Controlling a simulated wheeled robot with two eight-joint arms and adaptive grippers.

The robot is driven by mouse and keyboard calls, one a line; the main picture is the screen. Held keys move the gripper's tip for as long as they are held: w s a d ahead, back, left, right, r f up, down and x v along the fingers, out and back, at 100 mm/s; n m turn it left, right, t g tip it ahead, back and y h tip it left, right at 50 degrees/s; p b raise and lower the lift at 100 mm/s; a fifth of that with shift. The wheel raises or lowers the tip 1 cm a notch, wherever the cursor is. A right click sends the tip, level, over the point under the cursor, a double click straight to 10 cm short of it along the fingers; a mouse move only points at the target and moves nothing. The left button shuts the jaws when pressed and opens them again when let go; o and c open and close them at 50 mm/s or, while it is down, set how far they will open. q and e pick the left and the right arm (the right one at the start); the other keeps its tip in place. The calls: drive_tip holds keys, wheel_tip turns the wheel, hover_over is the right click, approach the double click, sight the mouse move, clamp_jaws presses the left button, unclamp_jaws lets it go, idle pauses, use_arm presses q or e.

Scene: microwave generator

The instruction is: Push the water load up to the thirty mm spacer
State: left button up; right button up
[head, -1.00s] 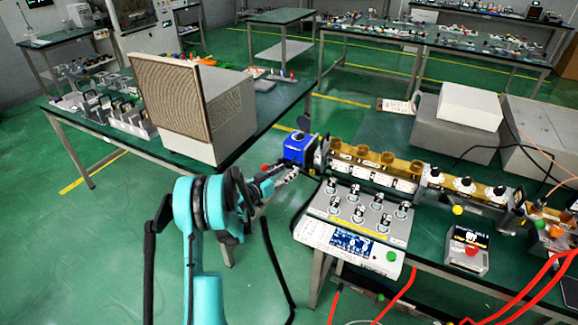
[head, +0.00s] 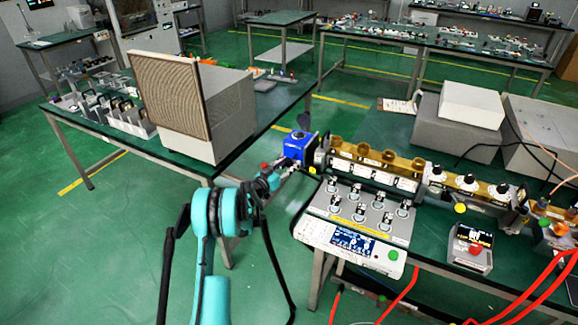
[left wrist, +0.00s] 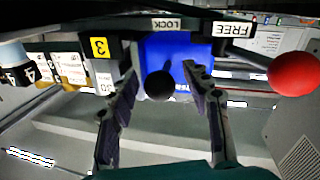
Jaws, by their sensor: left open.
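The water load is a blue block (head: 294,149) at the left end of the waveguide row in the head view. It also shows in the left wrist view (left wrist: 180,52), behind a black ball knob (left wrist: 159,86). My left gripper (head: 287,163) is open at the load's near side. In the left wrist view its two fingers (left wrist: 160,78) stand on either side of the knob; contact cannot be told. A dark piece with a yellow 3 tag (left wrist: 99,47) and a partly hidden label like 30 (left wrist: 104,84) stands beside the load. My right gripper is not in view.
A brass waveguide row (head: 375,160) runs right from the load. A grey control box with several knobs (head: 362,208) lies in front. A red ball (left wrist: 295,75) is near a FREE label in the left wrist view. A large grey cabinet (head: 228,115) stands left.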

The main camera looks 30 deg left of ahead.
use_arm(q)
clamp_jaws()
drive_tip(key=d, duration=0.4)
idle(0.4)
unclamp_jaws()
drive_tip(key=shift+d, duration=0.1)
